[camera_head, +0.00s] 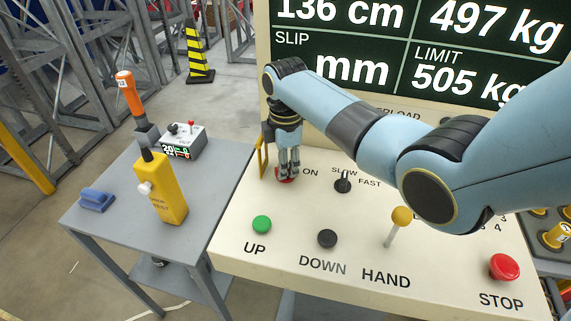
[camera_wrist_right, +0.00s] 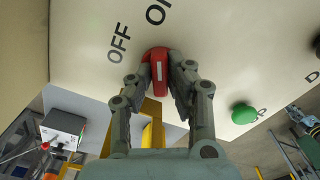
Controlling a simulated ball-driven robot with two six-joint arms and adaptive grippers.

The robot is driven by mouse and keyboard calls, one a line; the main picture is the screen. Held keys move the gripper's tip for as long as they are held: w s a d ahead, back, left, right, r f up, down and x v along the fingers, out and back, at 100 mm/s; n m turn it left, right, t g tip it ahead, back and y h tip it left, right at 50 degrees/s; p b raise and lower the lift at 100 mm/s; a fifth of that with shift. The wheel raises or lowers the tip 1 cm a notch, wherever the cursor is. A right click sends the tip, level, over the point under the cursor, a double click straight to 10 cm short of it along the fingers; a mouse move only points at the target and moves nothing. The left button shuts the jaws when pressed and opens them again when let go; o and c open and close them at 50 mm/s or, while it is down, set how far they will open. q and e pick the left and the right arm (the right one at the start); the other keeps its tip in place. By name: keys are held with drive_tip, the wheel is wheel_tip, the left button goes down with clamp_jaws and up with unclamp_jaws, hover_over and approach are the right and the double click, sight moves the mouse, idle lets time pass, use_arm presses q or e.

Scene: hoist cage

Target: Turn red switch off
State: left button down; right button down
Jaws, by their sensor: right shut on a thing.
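The red switch (camera_head: 284,178) is on the cream console, beside the ON label, and my right gripper mostly covers it in the head view. In the right wrist view the red switch (camera_wrist_right: 157,54) sits between the fingertips, with a white line on its face. The line runs toward the partly cut-off ON label (camera_wrist_right: 159,12); the OFF label (camera_wrist_right: 119,43) is to its left. My right gripper (camera_head: 288,172) points down and is shut on the red switch. My left gripper is not in view.
The console also holds a green UP button (camera_head: 261,224), a black DOWN button (camera_head: 327,238), a yellow-topped HAND lever (camera_head: 401,217) and a red STOP button (camera_head: 504,267). A grey table (camera_head: 118,225) at left holds a yellow pendant (camera_head: 165,190) and a blue object (camera_head: 97,199).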

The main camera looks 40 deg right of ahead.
drive_tip(key=shift+r+n+p, duration=0.1)
drive_tip(key=shift+n+p, duration=0.65)
drive_tip(key=shift+n, duration=0.25)
drive_tip(key=n+p, duration=0.1)
drive_tip(key=n, duration=0.2)
drive_tip(key=shift+p, duration=0.4)
drive_tip(key=n+p, duration=0.1)
drive_tip(key=n, duration=0.2)
drive_tip(key=shift+n, duration=0.4)
drive_tip(key=shift+n+p, duration=0.55)
drive_tip(key=shift+n, duration=1.25)
drive_tip(key=c, duration=1.3)
unclamp_jaws()
